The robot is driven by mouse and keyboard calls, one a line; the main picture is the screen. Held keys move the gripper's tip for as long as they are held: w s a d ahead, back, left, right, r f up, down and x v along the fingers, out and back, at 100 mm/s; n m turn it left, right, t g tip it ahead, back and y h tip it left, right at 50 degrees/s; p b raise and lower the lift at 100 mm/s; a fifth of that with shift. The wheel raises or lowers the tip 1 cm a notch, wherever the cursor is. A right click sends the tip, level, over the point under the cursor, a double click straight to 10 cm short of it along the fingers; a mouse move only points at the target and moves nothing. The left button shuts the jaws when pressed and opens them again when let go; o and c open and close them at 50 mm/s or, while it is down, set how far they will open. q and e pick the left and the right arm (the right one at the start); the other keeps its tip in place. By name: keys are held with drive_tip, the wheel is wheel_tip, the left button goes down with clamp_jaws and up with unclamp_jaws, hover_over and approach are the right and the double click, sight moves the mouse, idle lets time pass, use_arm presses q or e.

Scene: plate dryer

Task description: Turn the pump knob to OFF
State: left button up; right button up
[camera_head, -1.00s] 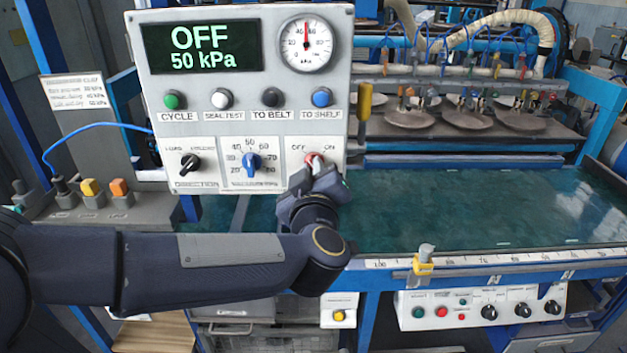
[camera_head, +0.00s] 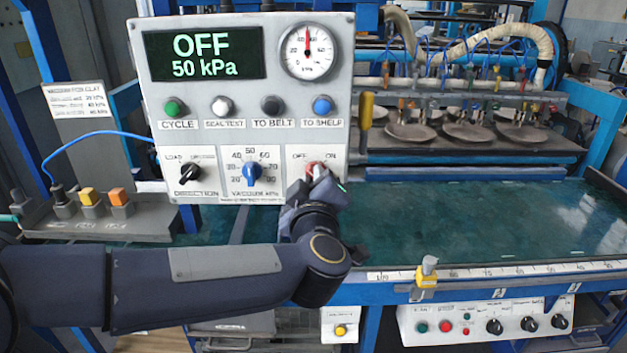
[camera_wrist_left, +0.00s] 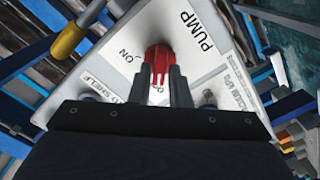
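The control panel (camera_head: 335,100) shows OFF and 50 kPa on its display (camera_head: 205,54). The red pump knob (camera_head: 315,168) is at its lower right, between an OFF label at its left and an ON label at its right. My left gripper (camera_head: 319,183) is just below and in front of it, hiding part. In the left wrist view, the fingers (camera_wrist_left: 162,88) stand on either side of the lower part of the red knob (camera_wrist_left: 160,57). Whether they press on it, and exactly where it points, I cannot tell. My right gripper is not in view.
The blue vacuum knob (camera_head: 252,172) and black direction knob (camera_head: 190,172) are left of the pump knob. Push buttons sit above. A yellow-handled lever (camera_head: 366,112) stands close at the panel's right. The green belt (camera_head: 480,215) is clear.

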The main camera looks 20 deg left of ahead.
use_arm(q)
drive_tip(key=o, duration=0.3)
drive_tip(key=v, duration=0.7)
drive_tip(key=shift+s, duration=0.4)
drive_tip(key=shift+d, duration=0.1)
